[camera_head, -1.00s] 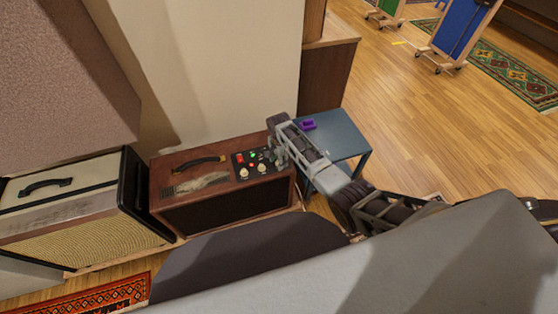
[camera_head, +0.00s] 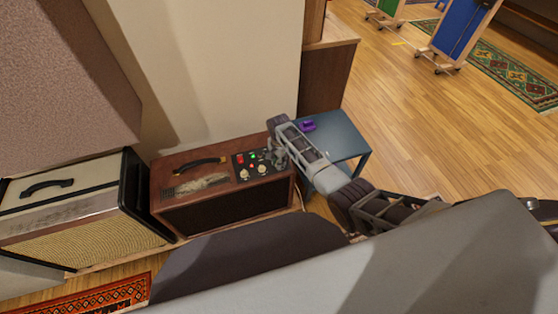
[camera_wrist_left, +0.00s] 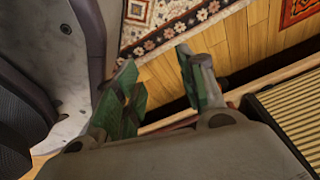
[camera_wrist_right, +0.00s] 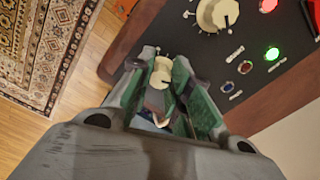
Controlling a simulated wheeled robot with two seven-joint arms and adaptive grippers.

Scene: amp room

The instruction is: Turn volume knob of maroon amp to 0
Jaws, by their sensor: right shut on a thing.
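The maroon amp (camera_head: 222,207) stands against the wall, with a black control panel (camera_head: 240,173) at the right end of its top. Cream knobs, a red light and green lights show on the panel. My right gripper (camera_head: 277,157) is at the panel's right edge. In the right wrist view, my right gripper (camera_wrist_right: 161,78) is shut on a cream knob (camera_wrist_right: 160,72), its green pads on either side. Another cream knob (camera_wrist_right: 217,14) is free above it. Labels are too small to read. My left gripper (camera_wrist_left: 158,72) is open and empty, away from the amp.
A cream amp (camera_head: 70,205) stands left of the maroon one. A blue-grey side table (camera_head: 340,138) with a purple object (camera_head: 308,125) stands to the right, behind my right arm. Open wooden floor (camera_head: 430,130) lies further right.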

